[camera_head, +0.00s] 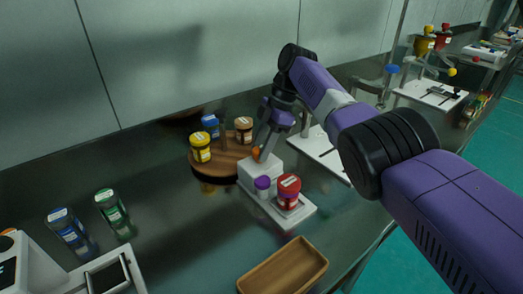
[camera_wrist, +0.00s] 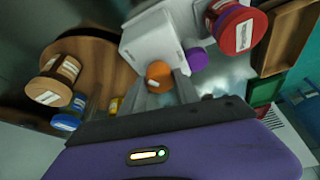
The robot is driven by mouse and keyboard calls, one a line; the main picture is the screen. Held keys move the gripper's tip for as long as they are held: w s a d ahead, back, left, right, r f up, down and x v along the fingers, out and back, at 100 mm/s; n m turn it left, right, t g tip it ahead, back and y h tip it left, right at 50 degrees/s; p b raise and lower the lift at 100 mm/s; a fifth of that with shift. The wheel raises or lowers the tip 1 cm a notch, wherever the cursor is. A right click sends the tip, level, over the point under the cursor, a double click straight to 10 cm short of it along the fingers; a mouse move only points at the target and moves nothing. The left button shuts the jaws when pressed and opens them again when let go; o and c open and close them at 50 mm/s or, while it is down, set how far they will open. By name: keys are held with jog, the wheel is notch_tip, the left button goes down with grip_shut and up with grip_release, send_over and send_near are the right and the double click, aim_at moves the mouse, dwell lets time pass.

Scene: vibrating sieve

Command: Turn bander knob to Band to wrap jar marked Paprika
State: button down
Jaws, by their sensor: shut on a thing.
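The bander (camera_head: 254,172) is a white block with a low base plate, standing on the dark counter. Its orange knob (camera_head: 256,153) is on the block's upper left; it also shows in the wrist view (camera_wrist: 158,72). My gripper (camera_head: 258,148) is shut on the orange knob, its fingers at the knob in the wrist view (camera_wrist: 162,86). A red-lidded jar (camera_head: 289,190) stands upright on the bander's plate, beside a small purple-topped post (camera_head: 262,184). The red-lidded jar also shows in the wrist view (camera_wrist: 238,28); its label is too small to read. The knob's markings cannot be seen.
A round wooden turntable (camera_head: 218,166) behind the bander holds yellow, blue and brown jars. A wooden tray (camera_head: 283,266) lies in front. Open counter lies between.

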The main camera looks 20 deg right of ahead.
dwell(0.3)
jog(key=c, duration=0.9)
grip_release()
